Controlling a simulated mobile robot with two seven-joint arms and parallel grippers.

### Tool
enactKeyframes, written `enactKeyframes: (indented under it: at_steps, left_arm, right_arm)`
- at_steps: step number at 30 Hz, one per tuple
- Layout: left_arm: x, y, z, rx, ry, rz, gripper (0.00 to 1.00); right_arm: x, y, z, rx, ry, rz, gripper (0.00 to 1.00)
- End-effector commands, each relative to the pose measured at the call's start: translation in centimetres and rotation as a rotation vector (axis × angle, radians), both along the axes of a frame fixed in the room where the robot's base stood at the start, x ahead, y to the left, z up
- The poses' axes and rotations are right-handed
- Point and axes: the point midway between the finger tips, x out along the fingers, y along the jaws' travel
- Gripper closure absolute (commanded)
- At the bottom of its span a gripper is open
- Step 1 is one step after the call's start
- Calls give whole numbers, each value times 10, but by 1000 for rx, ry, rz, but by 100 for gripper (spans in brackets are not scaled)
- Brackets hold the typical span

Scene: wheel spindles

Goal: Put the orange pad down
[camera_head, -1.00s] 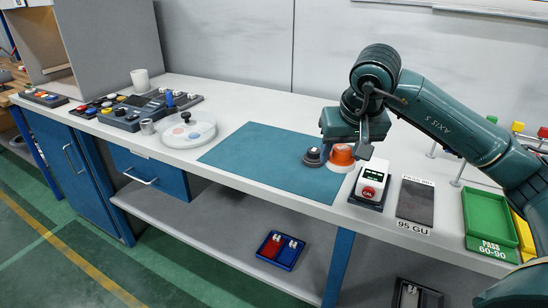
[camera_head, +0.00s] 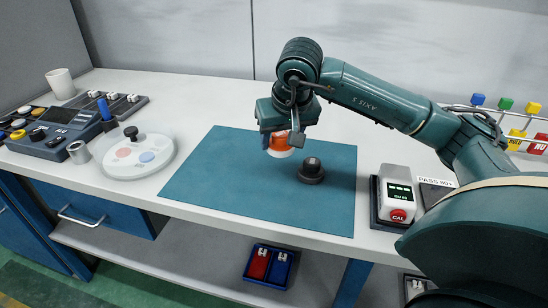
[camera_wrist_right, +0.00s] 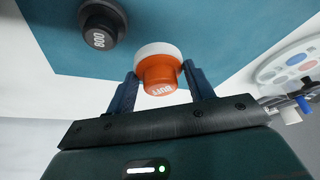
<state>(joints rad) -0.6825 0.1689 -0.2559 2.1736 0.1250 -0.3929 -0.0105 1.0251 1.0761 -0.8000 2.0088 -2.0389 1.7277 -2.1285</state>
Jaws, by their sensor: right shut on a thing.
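The orange pad (camera_head: 280,147) has a white lower rim and shows white lettering in the right wrist view (camera_wrist_right: 160,80). My right gripper (camera_head: 279,140) is shut on it, with one dark finger on each side in the wrist view (camera_wrist_right: 161,88). The pad is over the teal mat (camera_head: 215,170), left of and behind a dark round knob-topped piece (camera_head: 311,170). I cannot tell whether its underside touches the mat. The gripper body hides part of the pad in the head view. My left gripper is not in view.
The dark piece stands close by, also seen in the wrist view (camera_wrist_right: 102,30). A clear round holder with coloured pads (camera_head: 137,155) is left of the mat. A CAL device (camera_head: 397,196) stands right of it. The mat's left and front are bare.

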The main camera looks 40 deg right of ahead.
Motion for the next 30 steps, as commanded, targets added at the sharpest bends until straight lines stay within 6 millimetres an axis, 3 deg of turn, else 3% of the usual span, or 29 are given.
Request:
enactKeyframes:
  at_steps: [14, 24, 25, 30]
  left_arm:
    - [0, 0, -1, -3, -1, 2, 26]
    - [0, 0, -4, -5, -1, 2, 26]
    - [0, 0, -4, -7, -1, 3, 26]
    - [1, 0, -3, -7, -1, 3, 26]
  right_arm:
    - [0, 0, -54, 0, 2, 1, 66]
    - [0, 0, -59, 0, -2, 0, 66]
    - [0, 0, -59, 0, -2, 0, 46]
    - [0, 0, -58, 1, -1, 0, 33]
